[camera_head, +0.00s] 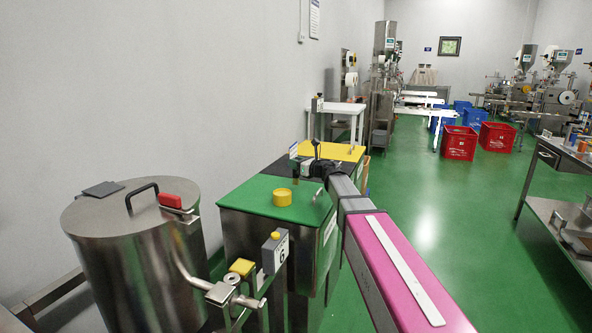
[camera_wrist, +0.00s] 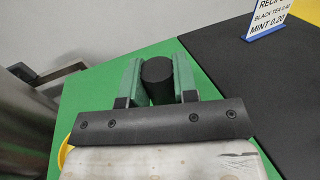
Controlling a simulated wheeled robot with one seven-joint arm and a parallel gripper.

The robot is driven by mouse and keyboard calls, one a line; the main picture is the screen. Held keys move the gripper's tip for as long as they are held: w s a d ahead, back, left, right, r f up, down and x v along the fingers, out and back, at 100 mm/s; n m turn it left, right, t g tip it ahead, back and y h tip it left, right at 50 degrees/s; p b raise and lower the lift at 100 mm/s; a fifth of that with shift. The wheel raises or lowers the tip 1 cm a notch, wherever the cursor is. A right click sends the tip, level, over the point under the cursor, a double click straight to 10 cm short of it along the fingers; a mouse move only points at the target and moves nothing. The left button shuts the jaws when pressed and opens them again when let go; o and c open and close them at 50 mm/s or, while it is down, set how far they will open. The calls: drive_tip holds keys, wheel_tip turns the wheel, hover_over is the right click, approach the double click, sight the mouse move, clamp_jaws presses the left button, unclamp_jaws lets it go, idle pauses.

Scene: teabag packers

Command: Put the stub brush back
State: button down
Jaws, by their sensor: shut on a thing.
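My gripper (camera_wrist: 157,80) is shut on a dark, round-topped piece, the stub brush (camera_wrist: 156,72), held between its two green fingers in the wrist view. In the head view my gripper (camera_head: 298,168) is over the back part of the green lid (camera_head: 250,197), and the brush is too small there to make out well. A short yellow round cup (camera_head: 282,197) stands on the green lid, in front of the gripper and apart from it. Only a sliver of the cup (camera_wrist: 63,153) shows at the left in the wrist view. The brush's lower end is hidden.
A black lid (camera_wrist: 250,75) adjoins the green one, with a white recipe sign (camera_wrist: 268,16) on it. A yellow lid (camera_head: 342,151) lies beyond. A steel drum (camera_head: 135,255) with a handled lid stands at left. Green floor (camera_head: 440,230) is open at right.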

drive_tip(key=shift+f, duration=1.2)
drive_tip(key=shift+f, duration=0.1)
drive_tip(key=c, duration=0.9)
unclamp_jaws()
